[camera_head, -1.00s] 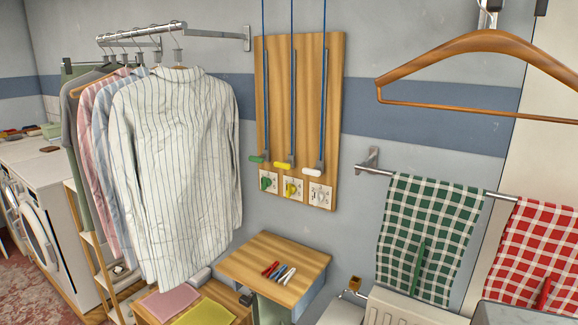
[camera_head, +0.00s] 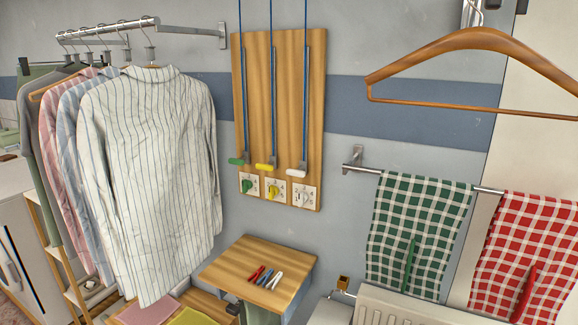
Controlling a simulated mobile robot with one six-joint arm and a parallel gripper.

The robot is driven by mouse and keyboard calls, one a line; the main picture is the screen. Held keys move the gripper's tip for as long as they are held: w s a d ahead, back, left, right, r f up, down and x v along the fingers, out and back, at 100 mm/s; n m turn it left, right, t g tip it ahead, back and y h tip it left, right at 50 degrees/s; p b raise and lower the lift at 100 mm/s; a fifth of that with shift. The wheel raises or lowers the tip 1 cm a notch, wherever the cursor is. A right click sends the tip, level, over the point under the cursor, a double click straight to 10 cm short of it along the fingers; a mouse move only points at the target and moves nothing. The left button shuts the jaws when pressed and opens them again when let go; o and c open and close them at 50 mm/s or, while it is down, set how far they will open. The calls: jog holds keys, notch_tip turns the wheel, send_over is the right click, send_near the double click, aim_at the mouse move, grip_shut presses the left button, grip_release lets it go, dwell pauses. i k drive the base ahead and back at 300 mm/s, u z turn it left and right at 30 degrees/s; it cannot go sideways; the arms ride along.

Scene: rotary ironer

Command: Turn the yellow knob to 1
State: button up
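The yellow knob (camera_head: 272,190) sits on a small white plate in the middle of a row of three, low on a wooden wall board (camera_head: 312,120). The marks on its plate are too small to read. A green knob (camera_head: 249,187) is on the plate to its left and a white knob (camera_head: 304,198) on the plate to its right. A yellow handle (camera_head: 266,167) hangs just above the yellow knob at the lower end of a rail and cord. My gripper is not in view.
A green handle (camera_head: 238,161) and a white handle (camera_head: 297,169) flank the yellow one. A small wooden table (camera_head: 230,262) with several pegs stands below the board. Hanging shirts (camera_head: 150,180) are at left, checked towels (camera_head: 418,235) and a wooden hanger (camera_head: 480,42) at right.

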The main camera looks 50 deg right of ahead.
aim_at(273, 190)
jog(key=u, duration=0.85)
jog(key=k, duration=0.1)
jog(key=z, duration=2.3)
jog(key=k, duration=0.9)
jog(key=u, duration=0.15)
jog(key=i, duration=0.85)
jog(key=z, duration=0.05)
